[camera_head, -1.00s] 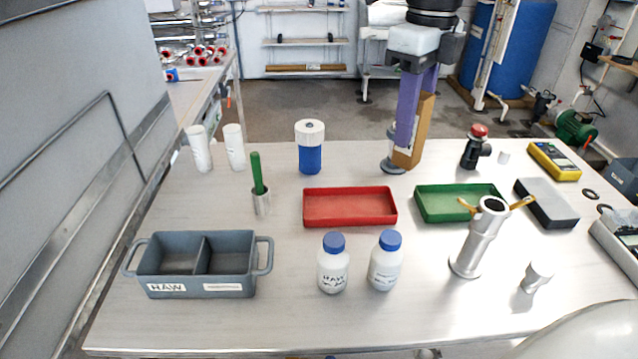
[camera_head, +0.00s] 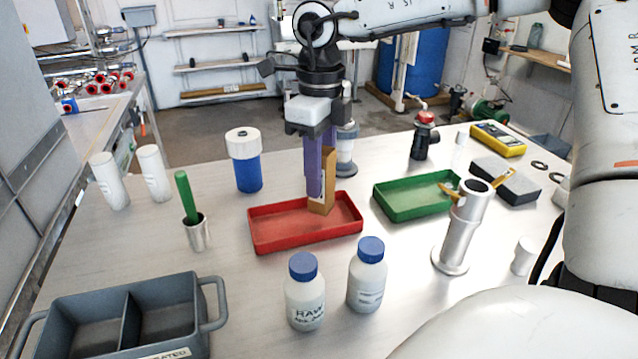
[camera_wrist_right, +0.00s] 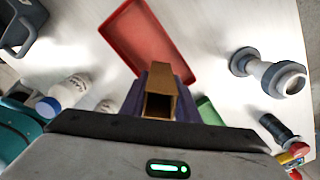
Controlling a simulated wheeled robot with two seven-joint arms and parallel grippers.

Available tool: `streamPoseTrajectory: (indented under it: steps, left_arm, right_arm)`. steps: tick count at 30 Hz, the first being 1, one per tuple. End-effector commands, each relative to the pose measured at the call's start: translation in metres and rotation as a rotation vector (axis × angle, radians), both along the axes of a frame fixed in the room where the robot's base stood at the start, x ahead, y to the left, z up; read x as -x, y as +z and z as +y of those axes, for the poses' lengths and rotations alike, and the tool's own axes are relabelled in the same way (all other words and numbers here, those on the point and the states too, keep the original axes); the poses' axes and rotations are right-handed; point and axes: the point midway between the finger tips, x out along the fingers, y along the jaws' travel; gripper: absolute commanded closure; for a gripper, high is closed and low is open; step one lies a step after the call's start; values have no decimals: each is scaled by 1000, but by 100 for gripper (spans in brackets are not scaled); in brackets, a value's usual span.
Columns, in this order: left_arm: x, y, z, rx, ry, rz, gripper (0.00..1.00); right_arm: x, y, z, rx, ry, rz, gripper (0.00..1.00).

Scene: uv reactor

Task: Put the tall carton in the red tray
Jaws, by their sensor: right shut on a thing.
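The tall carton (camera_head: 328,182) is brown cardboard and stands roughly upright between the purple fingers of my right gripper (camera_head: 313,196), which is shut on it. In the head view its lower end overlaps the right part of the red tray (camera_head: 262,243); I cannot tell whether it touches the tray floor. In the right wrist view the carton (camera_wrist_right: 160,104) shows its open top end between the fingers, with the red tray (camera_wrist_right: 140,35) beyond it. The rest of the tray is empty. My left gripper is not in view.
A green tray (camera_head: 392,211) lies to the right of the red tray. Two blue-capped bottles (camera_head: 305,305) stand in front, a blue jar with white lid (camera_head: 246,172) behind left, and a metal-based fixture (camera_head: 346,155) behind. A grey divided bin (camera_head: 197,340) is front left.

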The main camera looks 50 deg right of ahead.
Motion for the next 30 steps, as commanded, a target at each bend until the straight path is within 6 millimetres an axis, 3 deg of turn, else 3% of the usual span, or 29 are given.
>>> streamPoseTrajectory:
  steps: [6, 16, 17, 20, 30]
  left_arm:
    - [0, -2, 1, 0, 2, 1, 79]
    - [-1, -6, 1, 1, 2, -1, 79]
    - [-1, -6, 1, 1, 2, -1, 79]
    - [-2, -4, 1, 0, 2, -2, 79]
    - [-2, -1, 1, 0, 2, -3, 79]
  right_arm:
    - [1, -30, 0, -1, 1, 3, 97]
    - [0, -35, 0, -1, 0, 1, 97]
    - [0, -35, 0, -1, 0, 1, 70]
    - [0, -33, 0, -1, 0, 1, 53]
    - [0, -30, 0, -1, 0, 1, 53]
